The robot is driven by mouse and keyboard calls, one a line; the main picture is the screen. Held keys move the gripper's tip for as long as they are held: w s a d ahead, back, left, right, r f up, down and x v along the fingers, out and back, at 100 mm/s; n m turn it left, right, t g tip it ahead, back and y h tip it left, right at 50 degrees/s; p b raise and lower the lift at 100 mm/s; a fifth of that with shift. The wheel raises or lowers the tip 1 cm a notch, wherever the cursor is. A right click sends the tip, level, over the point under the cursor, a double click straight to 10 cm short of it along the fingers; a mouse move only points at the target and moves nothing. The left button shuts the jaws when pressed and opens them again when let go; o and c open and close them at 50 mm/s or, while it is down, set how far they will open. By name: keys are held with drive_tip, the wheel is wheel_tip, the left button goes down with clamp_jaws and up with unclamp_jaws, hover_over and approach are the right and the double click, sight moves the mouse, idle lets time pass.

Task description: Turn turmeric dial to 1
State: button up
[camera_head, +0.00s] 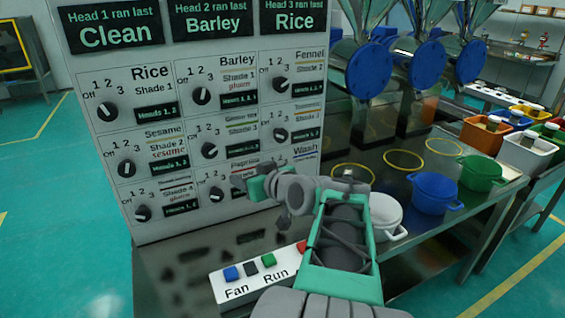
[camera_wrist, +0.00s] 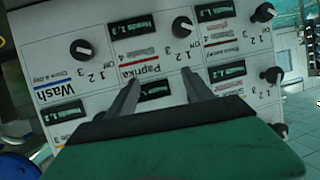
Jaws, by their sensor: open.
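The turmeric dial (camera_head: 280,134) appears to be the black knob in the second row of the right column on the upright white panel (camera_head: 205,130). My gripper (camera_head: 248,183) is open and empty, in front of the panel's lower part, left of and below that dial. In the wrist view the panel shows upside down, with my open fingers (camera_wrist: 160,76) over the paprika area. The Wash dial (camera_wrist: 80,48) and paprika dial (camera_wrist: 183,27) show there. The turmeric dial is hidden there behind my gripper.
Other similar dials, such as the fennel dial (camera_head: 280,85) and barley dial (camera_head: 201,96), stand close around. Below the panel is a white button box (camera_head: 245,285). A white pot (camera_head: 387,215) and blue pot (camera_head: 435,191) stand to the right on the metal table.

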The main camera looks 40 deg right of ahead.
sight(282, 137)
drive_tip(key=s+d+r+m+t+h+b, duration=0.1)
drive_tip(key=s+d+r+t+h, duration=0.15)
drive_tip(key=d, duration=0.35)
drive_tip(key=s+d+r+m+t+h+b, duration=0.1)
drive_tip(key=s+d+r, duration=0.15)
drive_tip(key=d, duration=0.25)
drive_tip(key=x, duration=0.3)
drive_tip(key=p+x, duration=0.1)
drive_tip(key=x, duration=0.3)
drive_tip(key=shift+w+d+f, duration=0.1)
drive_tip(key=shift+d, duration=0.2)
drive_tip(key=shift+c, duration=0.4)
clamp_jaws()
